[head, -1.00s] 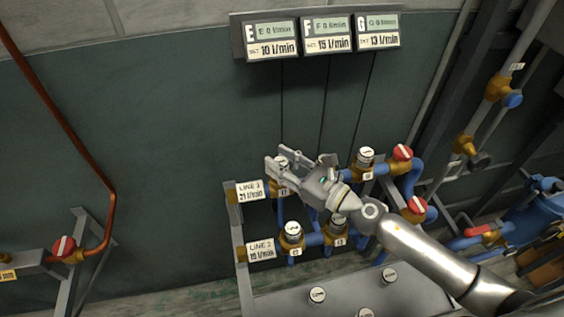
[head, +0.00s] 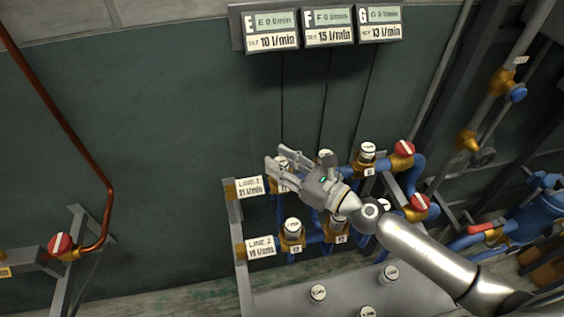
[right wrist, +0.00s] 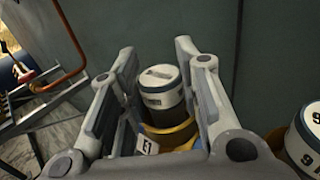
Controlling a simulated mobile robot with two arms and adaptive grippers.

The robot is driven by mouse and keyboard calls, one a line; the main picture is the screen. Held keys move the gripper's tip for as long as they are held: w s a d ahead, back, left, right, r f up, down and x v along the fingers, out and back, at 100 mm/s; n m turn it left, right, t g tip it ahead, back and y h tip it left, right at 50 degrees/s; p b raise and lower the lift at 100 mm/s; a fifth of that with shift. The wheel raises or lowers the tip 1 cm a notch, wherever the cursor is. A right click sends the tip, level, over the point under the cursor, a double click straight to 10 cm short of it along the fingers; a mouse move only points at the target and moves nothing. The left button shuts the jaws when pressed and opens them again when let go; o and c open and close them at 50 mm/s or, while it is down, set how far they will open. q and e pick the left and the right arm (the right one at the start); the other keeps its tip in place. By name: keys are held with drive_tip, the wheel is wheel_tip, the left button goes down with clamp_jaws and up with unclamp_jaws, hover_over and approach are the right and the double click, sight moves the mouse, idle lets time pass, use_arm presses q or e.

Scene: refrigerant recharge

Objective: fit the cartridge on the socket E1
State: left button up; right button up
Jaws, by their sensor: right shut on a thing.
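My right gripper (head: 278,161) is at the left end of the upper pipe row, shut on the cartridge (right wrist: 163,90). In the right wrist view the cartridge stands between the two fingers, with a white top and a dark body with a pale label band. Its lower end meets the brass socket E1 (right wrist: 168,134), whose small tag (right wrist: 147,145) shows in front. How deep it sits in the socket cannot be told. In the head view the fingers cover most of the cartridge. My left gripper is not in view.
A cartridge (right wrist: 303,142) stands close to the right of my gripper. Other white-topped cartridges (head: 292,228) sit on the lower row. A display panel (head: 270,28) above reads E 0 l/min. Loose cartridges (head: 318,293) stand on the grey bench (head: 345,300). Red valve handles (head: 404,148) are at right.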

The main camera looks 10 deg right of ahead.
drive_tip(key=o, duration=1.2)
drive_tip(key=shift+c, duration=0.2)
drive_tip(key=v, duration=1.2)
wheel_tip(320, 180, up, 6)
drive_tip(key=p, duration=0.5)
